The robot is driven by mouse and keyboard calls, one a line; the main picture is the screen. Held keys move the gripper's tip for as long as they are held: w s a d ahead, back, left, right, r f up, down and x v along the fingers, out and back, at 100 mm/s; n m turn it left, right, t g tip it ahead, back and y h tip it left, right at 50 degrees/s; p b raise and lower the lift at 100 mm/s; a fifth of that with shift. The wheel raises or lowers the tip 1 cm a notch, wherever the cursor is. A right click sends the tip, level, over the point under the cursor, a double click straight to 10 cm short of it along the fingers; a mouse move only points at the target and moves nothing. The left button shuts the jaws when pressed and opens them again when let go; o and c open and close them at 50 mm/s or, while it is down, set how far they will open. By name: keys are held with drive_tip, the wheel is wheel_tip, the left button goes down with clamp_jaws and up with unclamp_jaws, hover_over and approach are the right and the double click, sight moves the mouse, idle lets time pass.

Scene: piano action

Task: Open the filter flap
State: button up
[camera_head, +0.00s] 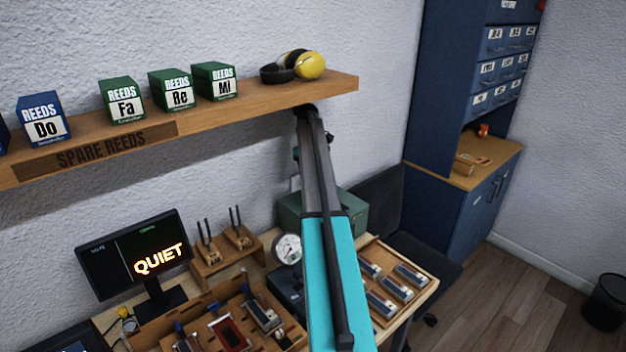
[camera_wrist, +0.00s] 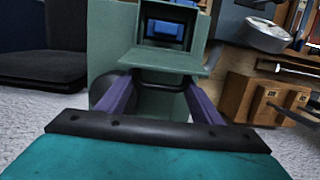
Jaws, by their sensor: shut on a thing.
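The green box (camera_wrist: 105,45) fills the upper middle of the wrist view. Its flap (camera_wrist: 163,62) is a flat green panel tilted out from the box, with an opening visible above it. A blue block (camera_wrist: 166,31) shows inside the opening. A black bar handle (camera_wrist: 170,82) runs along the flap's near edge. My gripper (camera_wrist: 160,88), with two purple fingers, is shut on this handle; the exact finger contact is partly hidden. In the head view the green box (camera_head: 354,212) stands by the wall, partly hidden behind my arm, and the flap and gripper are not visible there.
A round gauge (camera_head: 287,249) stands left of the box, a dark chair (camera_head: 385,205) right of it. Trays of reed parts (camera_head: 395,285) cover the bench. Above, a shelf (camera_head: 250,105) holds several reed boxes and yellow earmuffs (camera_head: 311,66), close to my arm.

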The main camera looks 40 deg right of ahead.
drive_tip(key=shift+s+d+f, duration=0.1)
drive_tip(key=shift+f, duration=0.05)
idle(0.3)
drive_tip(key=o, duration=1.2)
